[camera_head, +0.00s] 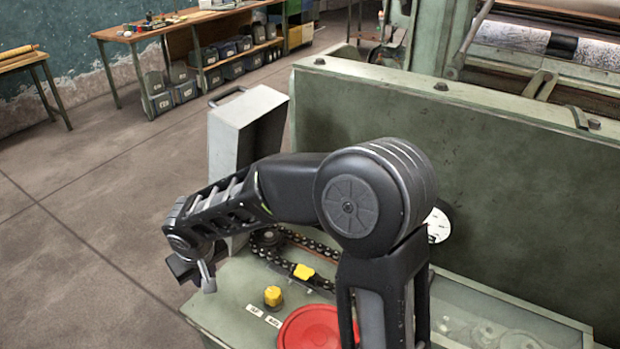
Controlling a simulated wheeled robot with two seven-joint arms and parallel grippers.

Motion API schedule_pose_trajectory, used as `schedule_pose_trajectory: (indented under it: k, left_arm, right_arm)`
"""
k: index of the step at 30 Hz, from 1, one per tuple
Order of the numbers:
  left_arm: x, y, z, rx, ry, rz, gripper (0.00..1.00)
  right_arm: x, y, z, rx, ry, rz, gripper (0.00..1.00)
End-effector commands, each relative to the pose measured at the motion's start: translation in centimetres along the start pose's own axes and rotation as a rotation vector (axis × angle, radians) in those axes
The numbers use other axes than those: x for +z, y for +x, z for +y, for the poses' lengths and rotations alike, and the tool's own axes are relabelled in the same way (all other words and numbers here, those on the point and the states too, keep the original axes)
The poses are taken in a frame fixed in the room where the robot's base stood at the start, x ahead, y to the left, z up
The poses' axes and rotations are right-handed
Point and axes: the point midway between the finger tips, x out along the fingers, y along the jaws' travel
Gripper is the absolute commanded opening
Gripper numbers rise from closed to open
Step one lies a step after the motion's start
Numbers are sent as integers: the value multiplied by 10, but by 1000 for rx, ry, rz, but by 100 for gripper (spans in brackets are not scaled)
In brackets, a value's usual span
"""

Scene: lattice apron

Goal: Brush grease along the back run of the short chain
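The short chain (322,250) is a dark roller chain on the green machine top, running around a sprocket (268,238) at its left end. My arm hides its right part. A yellow piece (302,271) sits at the near run of the chain. My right arm comes in from the bottom, bends at the elbow and reaches left. Its gripper (196,272) hangs over the left edge of the machine top, left of the chain and apart from it. A pale grey piece shows at the gripper; I cannot tell whether it is a finger or something held. No grease brush is clearly visible. My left gripper is not in view.
A tilted grey metal cover (238,135) stands behind the chain. A tall green panel (480,165) rises at the back right, with a white dial (438,226). A yellow knob (273,296) and a red disc (309,328) are in front. Floor is clear at left.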

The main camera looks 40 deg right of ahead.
Motion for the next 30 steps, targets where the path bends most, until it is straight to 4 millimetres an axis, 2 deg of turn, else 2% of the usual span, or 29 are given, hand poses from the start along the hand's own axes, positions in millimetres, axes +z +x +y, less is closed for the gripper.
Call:
schedule_pose_trajectory:
  k: [11, 14, 17, 20, 25, 30]
  left_arm:
    - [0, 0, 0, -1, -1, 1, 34]
    - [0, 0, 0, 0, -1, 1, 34]
    - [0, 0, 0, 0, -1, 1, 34]
    - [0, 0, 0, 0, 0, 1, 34]
    - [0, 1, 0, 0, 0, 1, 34]
    - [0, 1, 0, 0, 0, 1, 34]
  right_arm:
    - [-1, 0, 1, 1, 3, 1, 0]
    - [-4, -1, 8, 6, 27, 6, 0]
    - [-12, -2, 25, 20, 85, 17, 0]
    - [-24, -6, 54, 43, 179, 37, 0]
    - [-43, -18, 126, 107, 392, 88, 0]
    - [-52, -35, 198, 176, 593, 144, 0]
